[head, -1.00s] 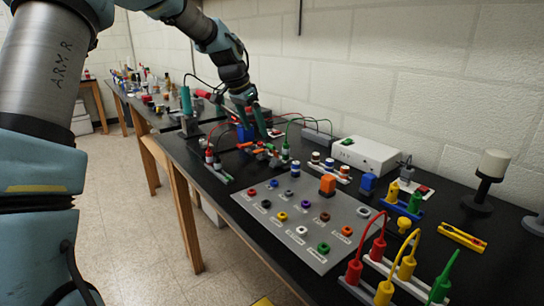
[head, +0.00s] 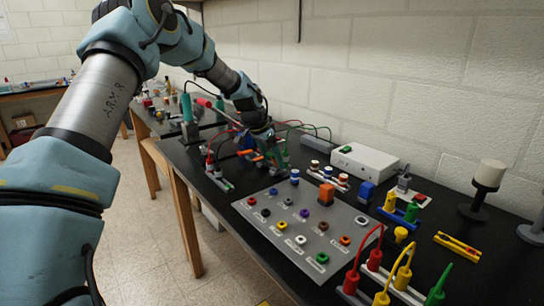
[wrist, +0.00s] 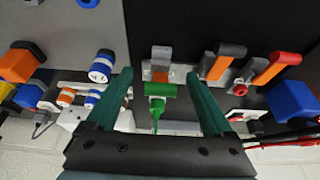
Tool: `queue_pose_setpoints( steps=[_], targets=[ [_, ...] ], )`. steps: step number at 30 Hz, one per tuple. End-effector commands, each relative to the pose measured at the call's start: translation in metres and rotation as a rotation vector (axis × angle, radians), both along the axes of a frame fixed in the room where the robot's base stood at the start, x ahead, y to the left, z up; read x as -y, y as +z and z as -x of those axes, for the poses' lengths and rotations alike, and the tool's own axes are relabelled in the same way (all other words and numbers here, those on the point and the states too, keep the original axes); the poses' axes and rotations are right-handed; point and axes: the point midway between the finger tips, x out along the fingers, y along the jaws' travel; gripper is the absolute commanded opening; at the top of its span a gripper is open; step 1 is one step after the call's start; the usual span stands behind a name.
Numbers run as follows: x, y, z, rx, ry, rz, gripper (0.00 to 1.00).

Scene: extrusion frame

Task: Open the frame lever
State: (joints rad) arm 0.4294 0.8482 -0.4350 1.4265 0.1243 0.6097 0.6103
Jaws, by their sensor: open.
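My gripper (head: 263,158) hangs over the cluster of coloured parts on the black bench, its green fingers pointing down. In the wrist view it (wrist: 160,76) is open, one finger to each side of a green plug (wrist: 159,90) and a grey-and-orange piece (wrist: 160,63). It grips nothing that I can see. Two orange levers stand right of the fingers: one with a grey end (wrist: 222,64) and one with a red end (wrist: 272,69). I cannot tell which of these pieces is the frame lever. My gripper hides part of this cluster in the head view.
A grey panel with coloured sockets (head: 272,231) lies in front of the cluster. A white box (head: 366,163) stands by the wall. Cabled plugs (head: 375,262) stand upright at the near right. In the wrist view, a blue block (wrist: 292,101) is at far right.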

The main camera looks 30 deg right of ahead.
Motion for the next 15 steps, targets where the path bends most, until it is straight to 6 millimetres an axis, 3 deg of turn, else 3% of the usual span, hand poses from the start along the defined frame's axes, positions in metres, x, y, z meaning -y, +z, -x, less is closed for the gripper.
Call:
queue_pose_setpoints(
  steps=[7,15],
  targets=[
    [0.0004,-0.0008,-0.0002,0.001,0.0,0.0,0.86],
    [0.0002,-0.0006,-0.0001,0.001,0.0,0.0,0.57]
  ],
)
